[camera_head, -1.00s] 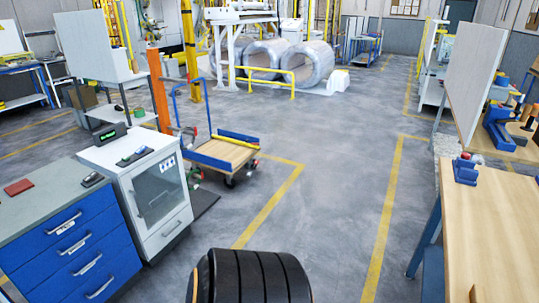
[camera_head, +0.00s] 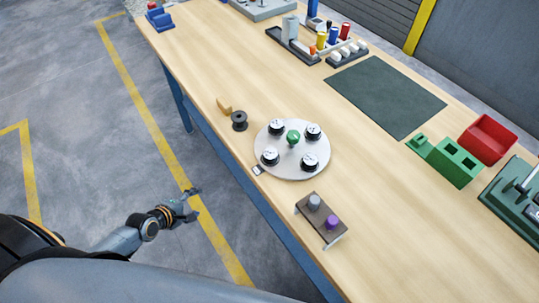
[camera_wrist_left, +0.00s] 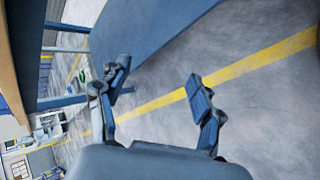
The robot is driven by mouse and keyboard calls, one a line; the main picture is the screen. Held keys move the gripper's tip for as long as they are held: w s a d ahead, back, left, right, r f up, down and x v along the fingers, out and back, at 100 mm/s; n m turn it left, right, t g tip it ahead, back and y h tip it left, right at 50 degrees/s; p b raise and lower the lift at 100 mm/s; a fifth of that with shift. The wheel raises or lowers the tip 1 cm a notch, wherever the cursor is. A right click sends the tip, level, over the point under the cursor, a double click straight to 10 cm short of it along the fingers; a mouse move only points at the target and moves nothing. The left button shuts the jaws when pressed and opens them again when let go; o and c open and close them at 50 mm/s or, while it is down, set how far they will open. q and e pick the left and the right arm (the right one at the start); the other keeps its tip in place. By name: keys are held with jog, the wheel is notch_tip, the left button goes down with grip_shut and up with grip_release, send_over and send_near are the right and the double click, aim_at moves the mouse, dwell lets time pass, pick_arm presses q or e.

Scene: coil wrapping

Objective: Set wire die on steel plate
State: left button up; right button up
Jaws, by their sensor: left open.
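A round grey steel-looking plate (camera_head: 291,172) lies on the wooden table near its front edge. Several black-and-white round pieces (camera_head: 312,131) and one green-topped piece (camera_head: 293,137) sit on it. A small dark stand (camera_head: 318,220) nearby bears a grey cylinder (camera_head: 314,202) and a purple cylinder (camera_head: 332,222). I cannot tell for certain which piece is the wire die. My left gripper (camera_head: 192,204) is in front of the table, over the floor, apart from all these. The left wrist view shows its fingers (camera_wrist_left: 157,72) spread and empty. My right gripper is not in view.
A black spool (camera_head: 239,121) and a tan piece (camera_head: 224,106) are left of the plate. A dark green mat (camera_head: 387,95), green blocks (camera_head: 455,163) and a red bin (camera_head: 487,139) lie behind and right. The wooden table (camera_head: 400,220) has bare room around the stand.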

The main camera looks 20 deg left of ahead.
pick_arm(q)
jog(key=w+d+r+n+t+h, duration=0.1)
jog(key=w+d+r+n, duration=0.1)
jog(key=r, duration=0.4)
jog(key=w+d+r+n+h, duration=0.2)
jog(key=d+r+n, duration=0.1)
jog(key=r, duration=0.3)
jog(key=n+h, duration=0.4)
jog(key=n, duration=0.1)
send_near(270, 154)
jog(key=p+x, duration=0.1)
jog(key=x, duration=0.4)
jog(key=shift+s+f+p, duration=0.1)
jog(key=shift+f+p, duration=0.3)
jog(key=x, duration=0.3)
jog(key=p+x, duration=0.1)
jog(key=shift+w+d+r, duration=0.15)
jog(key=shift+w+r, duration=0.05)
jog(key=shift+w, duration=0.25)
jog(key=shift+w+d+f, duration=0.15)
jog(key=shift+w+d, duration=0.05)
jog(key=shift+s+a, duration=0.1)
jog(key=c, duration=0.5)
grip_shut()
